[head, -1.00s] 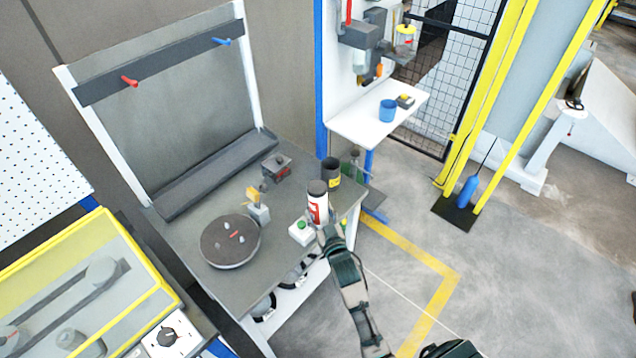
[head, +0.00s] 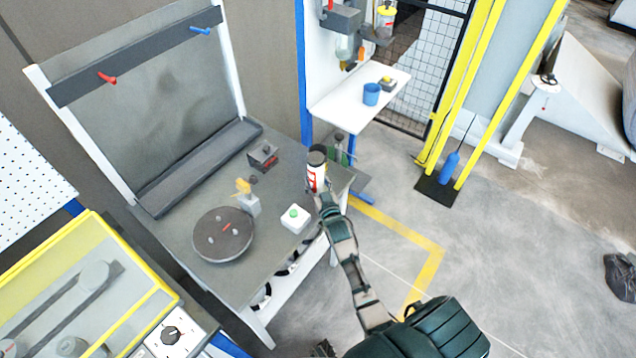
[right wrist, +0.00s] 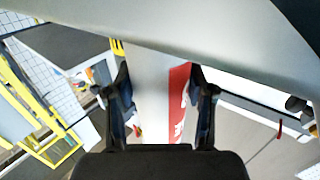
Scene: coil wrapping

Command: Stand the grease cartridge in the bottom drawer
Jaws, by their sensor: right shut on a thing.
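The grease cartridge (head: 316,178) is a white cylinder with a red label and a dark top. It is upright in the head view, over the right end of the grey workbench. My right gripper (head: 324,200) is shut on its lower part. In the right wrist view the cartridge (right wrist: 150,105) stands between the two dark fingers (right wrist: 162,110), its red label toward the right finger. I cannot tell in the head view whether its base is clear of the bench. No bottom drawer can be made out in either view. My left gripper is out of view.
The workbench (head: 185,200) carries a round dark turntable (head: 222,235), a green-button box (head: 295,219), a yellow-topped block (head: 248,200) and a small dark device (head: 263,157). A white shelf (head: 345,112) with a blue cup (head: 371,94) stands behind. Open floor lies right.

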